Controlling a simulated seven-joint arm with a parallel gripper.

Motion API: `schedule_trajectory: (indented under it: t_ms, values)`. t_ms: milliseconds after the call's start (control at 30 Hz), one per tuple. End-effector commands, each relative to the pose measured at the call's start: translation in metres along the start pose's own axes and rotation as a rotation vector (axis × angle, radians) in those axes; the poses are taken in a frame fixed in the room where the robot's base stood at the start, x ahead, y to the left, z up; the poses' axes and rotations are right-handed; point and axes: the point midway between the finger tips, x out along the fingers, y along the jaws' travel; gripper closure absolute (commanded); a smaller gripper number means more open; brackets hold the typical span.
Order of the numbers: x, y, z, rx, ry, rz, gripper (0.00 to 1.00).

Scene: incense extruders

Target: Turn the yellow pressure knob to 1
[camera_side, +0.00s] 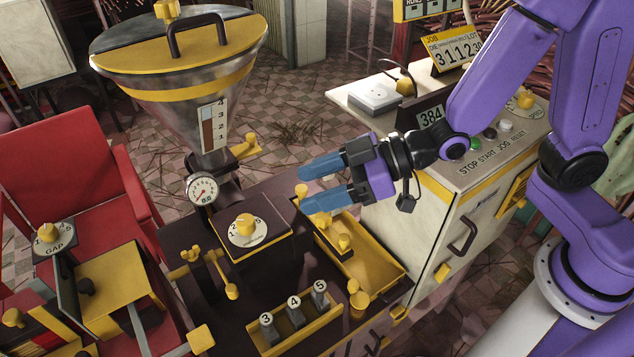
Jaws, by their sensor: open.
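The yellow pressure knob (244,224) sits on a round white dial (247,240) on top of a dark block in the middle of the machine. Numbers ring the dial and small lettering shows below the knob; which number the knob points to is too small to tell. My gripper (303,191) comes in from the right, its two blue fingers pointing left. It is open and empty, to the right of the knob and apparently above it, not touching it.
A metal hopper (178,110) and a pressure gauge (203,190) stand behind and left of the knob. A yellow tray (372,262) with yellow fittings lies below my gripper. Numbered dies (293,311) stand in front. A GAP knob (48,232) is at far left.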

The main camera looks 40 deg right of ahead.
Motion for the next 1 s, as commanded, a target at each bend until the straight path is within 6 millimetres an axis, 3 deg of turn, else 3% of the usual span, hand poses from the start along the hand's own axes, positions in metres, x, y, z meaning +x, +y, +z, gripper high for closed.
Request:
schedule_trajectory:
  t_ms: [167,400,600,800,1000]
  values:
    - [0.014,0.004,-0.001,0.045,-0.037,0.014,0.39]
    - [0.074,0.026,-0.004,0.302,-0.242,0.115,0.39]
    - [0.113,0.042,-0.009,0.562,-0.425,0.249,0.39]
    - [0.134,0.051,-0.017,0.823,-0.592,0.414,0.39]
    - [0.138,0.052,-0.031,1.073,-0.74,0.609,0.39]
